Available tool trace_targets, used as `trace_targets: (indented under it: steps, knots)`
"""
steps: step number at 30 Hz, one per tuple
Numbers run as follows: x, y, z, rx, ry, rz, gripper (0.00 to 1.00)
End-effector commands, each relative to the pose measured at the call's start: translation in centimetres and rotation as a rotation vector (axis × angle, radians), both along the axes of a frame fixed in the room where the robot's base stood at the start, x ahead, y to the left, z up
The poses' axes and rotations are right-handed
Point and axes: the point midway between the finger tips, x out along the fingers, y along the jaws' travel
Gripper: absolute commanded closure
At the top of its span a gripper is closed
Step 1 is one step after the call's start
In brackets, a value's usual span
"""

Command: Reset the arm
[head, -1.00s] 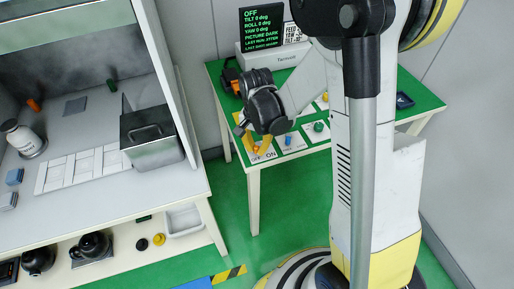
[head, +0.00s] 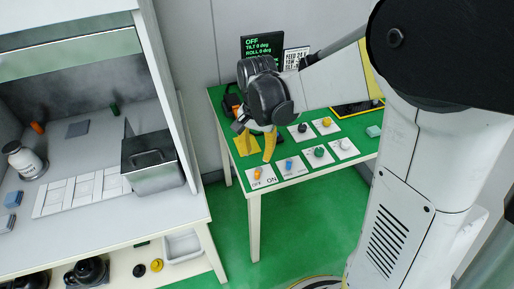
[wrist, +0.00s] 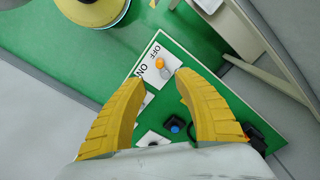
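My gripper (head: 256,143) is above the front left of the green-topped table (head: 222,108) in the head view. Its two yellow fingers are spread, with nothing between them. Below the fingertips is a white OFF/ON card with an orange knob (head: 258,174). In the wrist view, the orange knob (wrist: 159,63) shows just beyond the gap between the fingertips (wrist: 162,80). It is nearer the OFF lettering than ON. A dark screen (head: 262,45) behind the table reads OFF, with tilt and roll at 0 deg.
A blue knob (head: 289,166), a green knob (head: 319,152) and other knobs sit on cards to the right. A cabinet with a metal bin (head: 152,160) stands at left. Green floor (head: 225,220) is open between cabinet and table.

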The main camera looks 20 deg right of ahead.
Motion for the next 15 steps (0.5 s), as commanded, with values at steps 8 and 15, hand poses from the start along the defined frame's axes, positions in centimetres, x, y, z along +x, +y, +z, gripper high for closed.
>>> trace_targets:
  steps: [8,15]
  knots:
    - [0.0,0.0,1.8,0.0,0.0,0.0,0.62]
    - [0.0,0.0,1.8,0.0,0.0,0.0,0.62]
